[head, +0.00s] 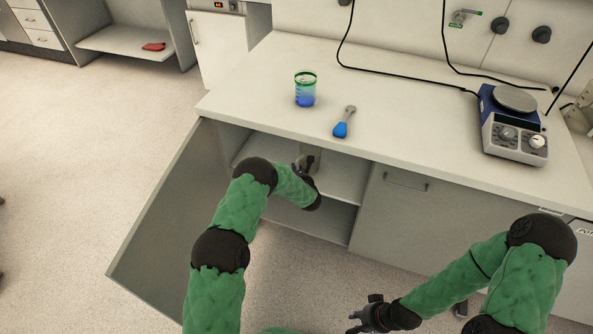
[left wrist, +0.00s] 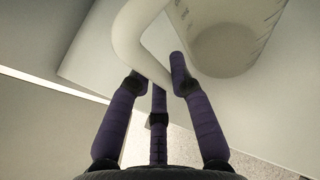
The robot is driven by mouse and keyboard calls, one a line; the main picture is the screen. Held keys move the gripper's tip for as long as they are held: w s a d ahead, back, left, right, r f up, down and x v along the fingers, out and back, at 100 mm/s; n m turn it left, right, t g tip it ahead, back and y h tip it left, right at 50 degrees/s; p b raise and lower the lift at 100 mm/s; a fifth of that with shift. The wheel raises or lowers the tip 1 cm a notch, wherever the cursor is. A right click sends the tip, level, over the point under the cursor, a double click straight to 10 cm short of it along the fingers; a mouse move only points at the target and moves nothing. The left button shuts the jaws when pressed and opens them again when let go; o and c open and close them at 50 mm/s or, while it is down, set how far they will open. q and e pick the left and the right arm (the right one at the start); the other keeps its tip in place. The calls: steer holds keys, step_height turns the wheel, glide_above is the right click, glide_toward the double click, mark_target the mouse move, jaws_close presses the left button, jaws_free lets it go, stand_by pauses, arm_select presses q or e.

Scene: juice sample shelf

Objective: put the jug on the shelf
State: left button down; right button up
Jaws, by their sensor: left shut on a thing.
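The jug is a pale, translucent vessel with graduation marks. In the left wrist view its body (left wrist: 235,45) is at the top right and its white loop handle (left wrist: 130,40) passes between my fingers. My left gripper (left wrist: 158,75) is shut on the handle. In the head view my left gripper (head: 303,168) reaches into the open cabinet, and part of the jug (head: 313,153) shows there below the counter edge. The shelf (head: 345,180) is the pale board inside the cabinet. I cannot tell whether the jug touches it. My right gripper (head: 358,318) is open and empty, low in front of the cabinets.
The open cabinet door (head: 165,215) stands left of my left arm. The counter (head: 390,120) above holds a beaker of blue liquid (head: 305,90), a blue-ended tool (head: 344,122) and a hotplate stirrer (head: 513,125). The counter edge overhangs the cabinet opening.

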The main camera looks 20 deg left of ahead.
arm_select(q)
steer(key=c, duration=1.1)
jaws_free()
